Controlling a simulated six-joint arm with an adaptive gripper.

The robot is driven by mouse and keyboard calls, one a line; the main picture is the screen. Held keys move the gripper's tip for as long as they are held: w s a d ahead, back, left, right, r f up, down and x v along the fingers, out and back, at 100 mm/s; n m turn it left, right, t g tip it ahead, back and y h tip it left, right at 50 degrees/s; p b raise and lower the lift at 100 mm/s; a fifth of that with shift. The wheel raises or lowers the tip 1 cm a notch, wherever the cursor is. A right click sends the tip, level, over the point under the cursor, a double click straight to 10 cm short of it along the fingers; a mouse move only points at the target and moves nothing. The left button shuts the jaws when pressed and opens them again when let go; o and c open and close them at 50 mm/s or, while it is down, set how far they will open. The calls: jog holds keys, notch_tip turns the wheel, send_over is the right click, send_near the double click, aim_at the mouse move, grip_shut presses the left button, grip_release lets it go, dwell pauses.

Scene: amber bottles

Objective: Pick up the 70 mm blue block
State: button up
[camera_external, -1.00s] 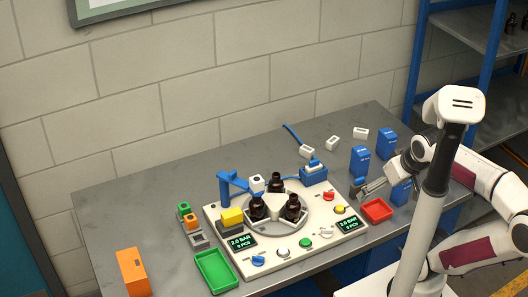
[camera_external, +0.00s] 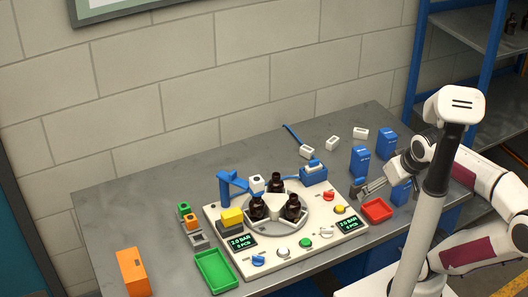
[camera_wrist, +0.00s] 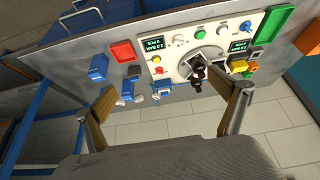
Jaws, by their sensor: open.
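Three upright blue blocks stand at the right end of the table: one at the back (camera_external: 386,144), one in the middle (camera_external: 360,160) and one at the front (camera_external: 401,192), partly behind my arm. They carry small white print that I cannot read, so I cannot tell which is the 70 mm one.
The control panel (camera_external: 322,243) with amber bottles (camera_external: 293,207) is to the left. White blocks (camera_external: 331,140) and a blue device (camera_external: 314,175) stand behind. A green tray (camera_external: 216,271) and an orange box (camera_external: 132,271) are farther left.

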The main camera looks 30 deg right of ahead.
jog(key=c, duration=0.9)
jog(key=shift+c, duration=0.2)
jog(key=t+h, duration=0.3)
jog(key=t, duration=0.3)
send_over(393, 141)
jog(key=s+a, duration=0.3)
notch_tip(393, 141, down, 14)
jog(key=shift+m+t+y, duration=0.5)
jog(key=shift+t+y, duration=0.3)
jog(key=f, duration=0.1)
jog(key=d+f, duration=0.1)
jog(key=f, duration=0.1)
jog(key=d+f, duration=0.1)
jog(key=f, duration=0.1)
jog(key=shift+s+d+f, duration=0.15)
jog(key=shift+s+f, duration=0.05)
jog(key=shift+s, duration=0.1)
jog(key=shift+s+d+f, duration=0.1)
jog(key=shift+f, duration=0.4)
